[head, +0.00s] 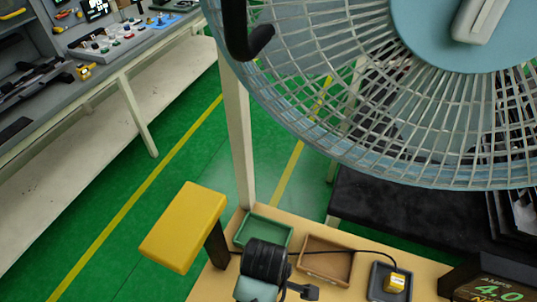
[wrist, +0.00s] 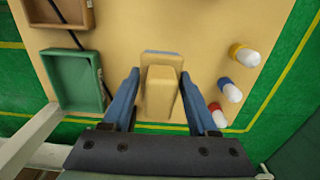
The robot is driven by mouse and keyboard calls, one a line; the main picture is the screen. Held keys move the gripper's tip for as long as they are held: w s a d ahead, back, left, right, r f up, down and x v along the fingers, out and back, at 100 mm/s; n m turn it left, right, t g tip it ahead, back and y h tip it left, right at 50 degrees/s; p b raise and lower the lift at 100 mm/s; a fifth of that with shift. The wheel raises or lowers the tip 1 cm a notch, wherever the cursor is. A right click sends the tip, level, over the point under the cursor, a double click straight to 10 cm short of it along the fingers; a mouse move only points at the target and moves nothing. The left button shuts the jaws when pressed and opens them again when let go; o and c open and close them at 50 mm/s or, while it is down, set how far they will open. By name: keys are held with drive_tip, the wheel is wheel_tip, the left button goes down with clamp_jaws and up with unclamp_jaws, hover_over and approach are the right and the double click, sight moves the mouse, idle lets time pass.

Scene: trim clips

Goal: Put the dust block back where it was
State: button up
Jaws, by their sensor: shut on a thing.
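My gripper (wrist: 160,82) shows in the wrist view, with a blue finger on each side of a tan block. It is shut on this block, which I take as the dust block (wrist: 161,92). The block has a narrower raised part toward the camera and a grey-blue strip at its far edge. It is over the tan tabletop; I cannot tell whether it touches it. The green tray (wrist: 76,80) is left of my gripper, apart from it. In the head view I cannot make out the block or my fingertips.
The brown tray (head: 326,258) stands beside the green tray, with a black cable across it. A dark tray (head: 373,293) holds a yellow piece (head: 394,284). A large fan (head: 330,110) blocks the upper right of the head view.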

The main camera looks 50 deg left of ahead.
drive_tip(key=f, duration=0.4)
drive_tip(key=shift+s+d+f, duration=0.15)
drive_tip(key=shift+s+f, duration=0.05)
drive_tip(key=shift+f+p, duration=0.4)
drive_tip(key=shift+f, duration=2)
drive_tip(key=o, duration=1.2)
drive_tip(key=shift+r, duration=0.1)
wheel_tip(320, 180, up, 12)
drive_tip(key=shift+f, duration=0.1)
